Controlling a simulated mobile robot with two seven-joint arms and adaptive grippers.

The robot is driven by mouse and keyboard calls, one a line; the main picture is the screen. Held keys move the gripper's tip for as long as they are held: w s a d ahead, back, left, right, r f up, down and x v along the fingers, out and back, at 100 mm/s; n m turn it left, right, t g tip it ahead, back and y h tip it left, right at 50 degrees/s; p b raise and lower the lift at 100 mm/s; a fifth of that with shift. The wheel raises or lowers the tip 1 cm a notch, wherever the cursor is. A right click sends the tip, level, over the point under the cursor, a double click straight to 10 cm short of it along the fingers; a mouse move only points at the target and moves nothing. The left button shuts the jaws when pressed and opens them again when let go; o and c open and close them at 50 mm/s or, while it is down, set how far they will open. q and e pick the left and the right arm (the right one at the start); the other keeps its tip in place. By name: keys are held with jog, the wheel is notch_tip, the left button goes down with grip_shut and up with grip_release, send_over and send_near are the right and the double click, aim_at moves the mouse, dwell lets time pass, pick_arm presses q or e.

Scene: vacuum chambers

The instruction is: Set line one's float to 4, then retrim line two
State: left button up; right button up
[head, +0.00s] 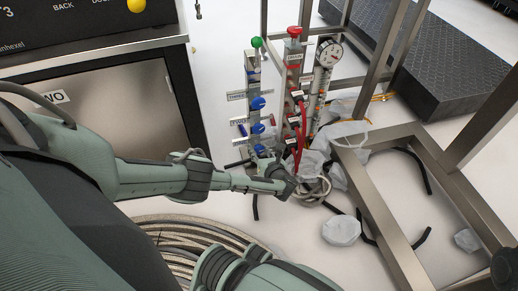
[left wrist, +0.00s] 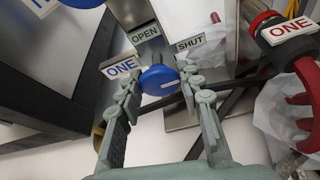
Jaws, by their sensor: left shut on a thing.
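My left gripper (head: 284,184) reaches the foot of a metal post (head: 252,78) with several blue knobs. In the left wrist view its fingers (left wrist: 163,90) close on both sides of a blue knob (left wrist: 160,80), beside a tag reading ONE (left wrist: 121,67). Plates reading OPEN (left wrist: 144,34) and SHUT (left wrist: 190,43) are behind it. In the head view the gripper hides this knob; higher blue knobs (head: 258,103) show. A red-handled post (head: 293,75) stands to the right, then a clear tube (head: 317,100) under a round gauge (head: 329,53). The float reading is too small to tell. My right gripper is not visible.
A metal frame (head: 375,190) stands at right, with crumpled clear plastic (head: 341,230) and black hose pieces (head: 419,171) on the floor. Coiled hose (head: 190,238) lies at the bottom. A dark cabinet (head: 120,95) stands at left. A red handle tagged ONE (left wrist: 293,30) is close at right.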

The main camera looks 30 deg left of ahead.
pick_arm(q)
jog(key=o, duration=1.1)
jog(key=shift+o, duration=0.4)
jog(key=v, duration=1.2)
